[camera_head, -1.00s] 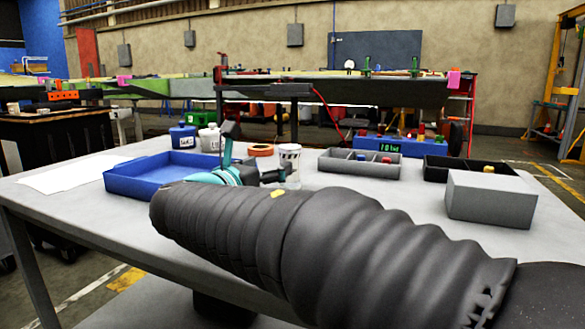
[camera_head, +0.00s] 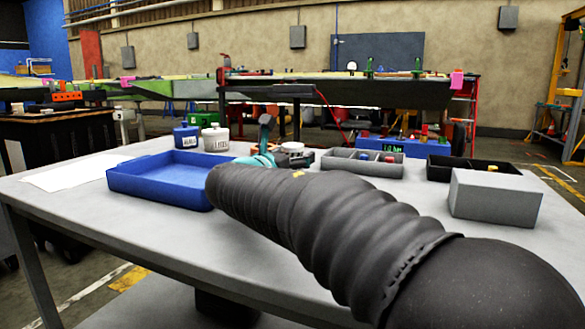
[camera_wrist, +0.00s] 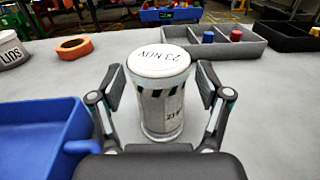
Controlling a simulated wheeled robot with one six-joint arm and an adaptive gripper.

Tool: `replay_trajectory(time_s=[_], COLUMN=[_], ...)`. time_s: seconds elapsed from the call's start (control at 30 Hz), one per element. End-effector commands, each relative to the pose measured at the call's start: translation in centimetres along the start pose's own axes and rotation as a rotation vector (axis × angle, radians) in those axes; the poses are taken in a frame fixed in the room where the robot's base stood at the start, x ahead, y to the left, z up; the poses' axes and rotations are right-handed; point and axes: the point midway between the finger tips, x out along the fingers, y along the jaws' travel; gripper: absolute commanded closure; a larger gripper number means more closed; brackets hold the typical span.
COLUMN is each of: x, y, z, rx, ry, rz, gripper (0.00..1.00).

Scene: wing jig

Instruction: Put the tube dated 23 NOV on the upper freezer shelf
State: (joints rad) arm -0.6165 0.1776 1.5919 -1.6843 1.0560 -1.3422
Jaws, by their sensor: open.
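The tube dated 23 NOV (camera_wrist: 160,95) is a short clear cylinder with a white lid and a black-striped band. It stands upright on the grey table in the wrist view, with the date readable on its lid. My gripper (camera_wrist: 158,86) is open, with one finger on each side of the tube and small gaps showing. No freezer shelf can be identified in either view.
A blue tray (camera_head: 150,187) lies left of my gripper, close to the left finger in the wrist view (camera_wrist: 40,140). Two lidded tubs, an orange tape ring (camera_wrist: 74,48), a grey divided bin (camera_head: 345,165), a black bin (camera_head: 440,170) and a grey box (camera_head: 495,198) stand around.

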Motion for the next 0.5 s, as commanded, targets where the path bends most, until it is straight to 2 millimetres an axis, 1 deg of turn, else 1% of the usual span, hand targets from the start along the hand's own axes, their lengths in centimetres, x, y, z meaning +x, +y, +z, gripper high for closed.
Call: replay_trajectory(time_s=[0.1, 0.13, 0.17, 0.2, 0.27, 0.3, 0.37, 0.4, 0.43, 0.47, 0.5], x=[-0.04, -0.05, -0.05, -0.05, -0.06, -0.06, -0.07, -0.07, -0.07, -0.07, -0.08], y=[0.02, 0.02, 0.02, 0.01, 0.01, 0.01, 0.02, 0.01, 0.01, 0.01, 0.01], z=[0.02, 0.03, 0.03, 0.03, 0.03, 0.03, 0.03, 0.03, 0.07, 0.07, 0.07], rx=[0.0, 0.0, 0.0, 0.0, 0.0, 0.0, 0.0, 0.0, 0.0, 0.0, 0.0], ry=[0.0, 0.0, 0.0, 0.0, 0.0, 0.0, 0.0, 0.0, -0.001, -0.001, -0.001], rz=[0.0, 0.0, 0.0, 0.0, 0.0, 0.0, 0.0, 0.0, 0.0, 0.0, 0.0], gripper=[0.23, 0.26, 0.33, 0.43, 0.58, 0.68, 0.83, 0.93, 0.93, 0.99, 0.99])
